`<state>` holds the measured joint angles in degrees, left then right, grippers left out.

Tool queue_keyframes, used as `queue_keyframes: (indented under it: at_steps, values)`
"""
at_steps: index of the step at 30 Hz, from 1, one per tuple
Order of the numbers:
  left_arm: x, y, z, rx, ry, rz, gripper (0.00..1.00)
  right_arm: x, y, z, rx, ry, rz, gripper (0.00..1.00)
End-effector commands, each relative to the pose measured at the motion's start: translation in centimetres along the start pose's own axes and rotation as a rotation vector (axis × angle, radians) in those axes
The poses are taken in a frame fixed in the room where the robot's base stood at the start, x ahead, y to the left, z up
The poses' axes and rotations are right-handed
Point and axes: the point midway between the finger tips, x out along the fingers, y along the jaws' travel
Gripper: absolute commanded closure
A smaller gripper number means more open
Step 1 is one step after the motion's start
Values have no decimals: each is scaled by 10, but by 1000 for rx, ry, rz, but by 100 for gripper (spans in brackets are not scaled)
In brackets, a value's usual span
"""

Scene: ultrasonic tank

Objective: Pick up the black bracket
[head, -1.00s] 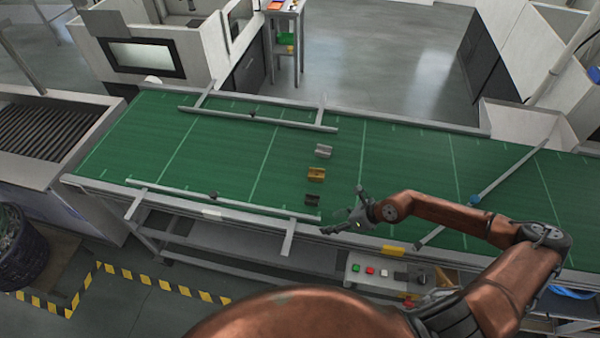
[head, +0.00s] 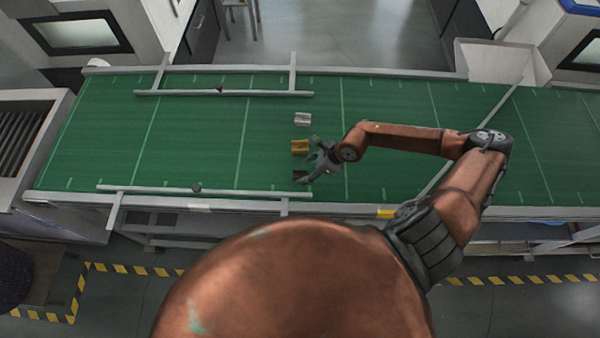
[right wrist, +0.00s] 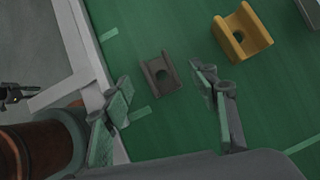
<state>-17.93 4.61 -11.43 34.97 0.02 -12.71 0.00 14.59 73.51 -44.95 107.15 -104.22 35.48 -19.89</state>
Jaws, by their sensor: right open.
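The black bracket (head: 298,175) lies on the green belt near its front side, in the head view partly hidden by my right gripper (head: 310,166). In the right wrist view the bracket (right wrist: 160,75) is a small dark U-shaped channel with a hole, lying just ahead of the gap between the fingertips. My right gripper (right wrist: 160,88) is open and empty, its fingers spread to either side of that gap. I see no contact between fingers and bracket. My left gripper does not show in the head view.
A yellow bracket (head: 299,147) lies just behind the black one, close to the right finger in the wrist view (right wrist: 242,33). A grey bracket (head: 302,119) lies farther back. A front guide rail (head: 230,192) ends beside the black bracket. The belt (head: 200,140) left of them is clear.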

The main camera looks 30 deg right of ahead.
Motion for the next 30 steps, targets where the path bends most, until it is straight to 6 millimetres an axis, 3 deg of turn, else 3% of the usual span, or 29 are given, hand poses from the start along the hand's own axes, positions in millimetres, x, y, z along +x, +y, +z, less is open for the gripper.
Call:
queue_keyframes:
  at_steps: [6,14,22,30]
  values:
    - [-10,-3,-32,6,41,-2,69,23,-1,0,2,-1,0,46]
    - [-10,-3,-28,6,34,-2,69,27,-1,-1,2,-1,-1,46]
    - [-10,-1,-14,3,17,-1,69,26,-1,-1,3,-1,-1,63]
    - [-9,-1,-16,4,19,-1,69,26,-1,-2,3,0,-1,82]
